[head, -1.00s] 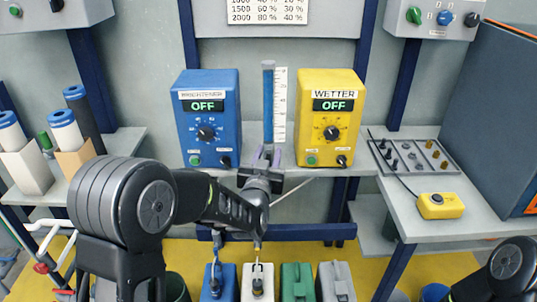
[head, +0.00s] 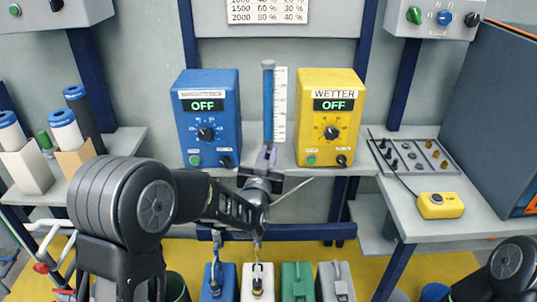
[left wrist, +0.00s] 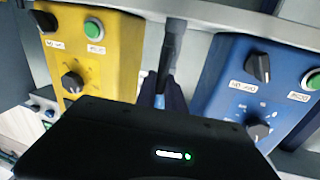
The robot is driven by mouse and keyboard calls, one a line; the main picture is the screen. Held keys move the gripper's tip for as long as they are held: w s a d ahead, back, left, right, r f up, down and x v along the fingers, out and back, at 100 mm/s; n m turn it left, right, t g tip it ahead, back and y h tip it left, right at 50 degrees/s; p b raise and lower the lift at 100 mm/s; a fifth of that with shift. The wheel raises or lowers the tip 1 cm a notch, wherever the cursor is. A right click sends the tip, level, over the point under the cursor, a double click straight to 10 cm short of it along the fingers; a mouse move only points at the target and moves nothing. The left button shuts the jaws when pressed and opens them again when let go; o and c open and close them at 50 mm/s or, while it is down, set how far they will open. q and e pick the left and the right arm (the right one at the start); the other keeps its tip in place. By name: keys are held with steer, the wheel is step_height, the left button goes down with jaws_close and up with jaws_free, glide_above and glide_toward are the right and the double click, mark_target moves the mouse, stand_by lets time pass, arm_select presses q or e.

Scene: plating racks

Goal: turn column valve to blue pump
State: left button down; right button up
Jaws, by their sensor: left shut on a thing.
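The clear column (head: 268,105) stands upright between the blue pump (head: 207,118) and the yellow pump (head: 330,118), beside a white scale. Both pump displays read OFF. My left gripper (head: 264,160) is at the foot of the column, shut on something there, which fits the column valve. The jaws and wrist hide the valve, so its pointing direction cannot be told. My right gripper is out of view.
A grey shelf (head: 310,180) carries the pumps. Coloured canisters (head: 297,283) stand on the floor below. A side bench at right holds a tray of small parts (head: 410,150) and a yellow box (head: 440,205). Filter cartridges (head: 65,130) stand at left.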

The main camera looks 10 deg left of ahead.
arm_select(q)
steer(key=shift+d, duration=0.15)
steer(key=shift+w+d+f+m+g+y+p, duration=0.15)
steer(key=shift+d+f+m+g+y+p, duration=0.25)
steer(key=shift+m+p, duration=1.15)
steer(key=shift+w+d+f+m+g+y+p, duration=0.2)
steer(key=shift+d+m+p, duration=0.6)
steer(key=shift+m, duration=1.25)
steer(key=shift+w+d+f+m+g+y+p, duration=0.1)
steer(key=shift+d+f+m+g+p, duration=0.3)
steer(key=shift+m+p, duration=1.2)
steer(key=shift+f+m, duration=0.1)
steer(key=shift+m, duration=0.2)
steer(key=c, duration=1.4)
jaws_free()
steer(key=shift+c, duration=0.2)
